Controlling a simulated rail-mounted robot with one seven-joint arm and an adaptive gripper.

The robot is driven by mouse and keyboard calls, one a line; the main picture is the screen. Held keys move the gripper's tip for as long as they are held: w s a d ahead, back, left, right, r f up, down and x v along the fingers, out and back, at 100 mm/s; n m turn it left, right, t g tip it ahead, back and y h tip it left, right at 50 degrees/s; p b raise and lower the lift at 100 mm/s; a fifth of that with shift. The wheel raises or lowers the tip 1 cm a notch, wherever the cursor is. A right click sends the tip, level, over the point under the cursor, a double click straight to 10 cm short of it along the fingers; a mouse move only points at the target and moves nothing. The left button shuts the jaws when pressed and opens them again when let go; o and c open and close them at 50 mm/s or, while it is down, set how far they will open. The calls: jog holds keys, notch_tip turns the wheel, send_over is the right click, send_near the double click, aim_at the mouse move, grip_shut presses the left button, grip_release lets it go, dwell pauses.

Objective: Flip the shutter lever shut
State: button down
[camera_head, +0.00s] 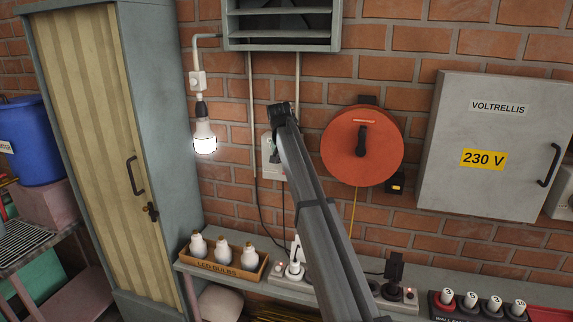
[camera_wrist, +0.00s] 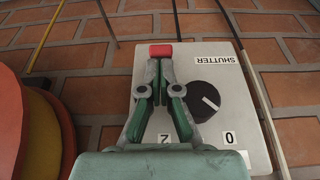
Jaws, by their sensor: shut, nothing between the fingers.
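The pale shutter switch box (camera_wrist: 225,66) is on the brick wall, its SHUTTER label upside down in the wrist view. A round black knob (camera_wrist: 210,101) on it has a white line slanting toward the 0 mark; a 2 mark is at the left. My gripper (camera_wrist: 160,64) is shut and empty over the box's left part, beside the knob. A red block (camera_wrist: 161,51) shows just beyond the fingertips; I cannot tell whether they touch. In the head view the box (camera_head: 267,142) is partly hidden behind my arm.
An orange-red reel (camera_head: 362,146) is right of the box, and a lit bulb (camera_head: 204,138) left of it. A louvred vent (camera_head: 283,22) is above. Below, a shelf holds a box of bulbs (camera_head: 225,262). A grey 230 V cabinet (camera_head: 490,145) is at the right.

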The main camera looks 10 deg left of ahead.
jog(key=shift+s+f, duration=0.1)
jog(key=shift+s, duration=0.05)
jog(key=shift+s+f+t+b, duration=0.5)
jog(key=shift+t+b, duration=0.3)
jog(key=shift+b, duration=0.75)
jog(key=t+b, duration=0.1)
jog(key=b, duration=0.1)
jog(key=f+t+h+b, duration=0.1)
jog(key=t+b, duration=0.1)
jog(key=b, duration=0.1)
jog(key=s+f+t+b, duration=0.1)
jog(key=t+b, duration=0.1)
jog(key=b, duration=0.1)
jog(key=shift+s+a, duration=0.1)
jog(key=shift+a, duration=0.2)
jog(key=shift+r, duration=0.1)
jog(key=shift+r, duration=0.65)
jog(key=shift+r, duration=0.1)
